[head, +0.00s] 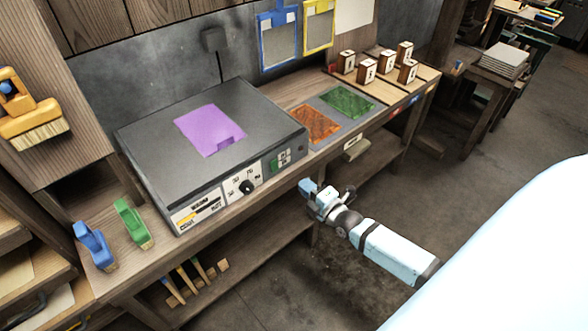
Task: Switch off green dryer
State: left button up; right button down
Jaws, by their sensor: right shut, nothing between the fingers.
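A dark grey, box-shaped dryer (150,150) stands on the wooden bench, with a purple sheet (210,130) on its top. Its front panel has a round black dial (247,187), a small green switch panel (280,160) to the right of the dial, and a label with cold and hot markings (199,213) at the left. The switch's exact position is too small to tell. My right gripper (309,187) is shut and empty, in front of the bench edge, right of and below the green switch, apart from it. My left gripper is not in view.
Orange (315,123) and green (347,101) mesh sheets lie right of the dryer, with several wooden blocks (367,71) beyond. The floor (480,180) at right is open.

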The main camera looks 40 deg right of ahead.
jog(key=shift+s+r, duration=0.25)
jog(key=shift+s, duration=0.9)
jog(key=s+a+m+g+y+p, duration=0.1)
jog(key=s+a+m+g+p, duration=0.6)
jog(key=s+a+m, duration=0.9)
jog(key=s+a, duration=0.1)
jog(key=a, duration=0.1)
jog(key=shift+s+a+f+y, duration=0.15)
jog(key=shift+s+a+y, duration=0.15)
jog(key=shift+a, duration=0.1)
jog(key=c, duration=1.8)
grip_release()
jog(key=shift+c, duration=0.2)
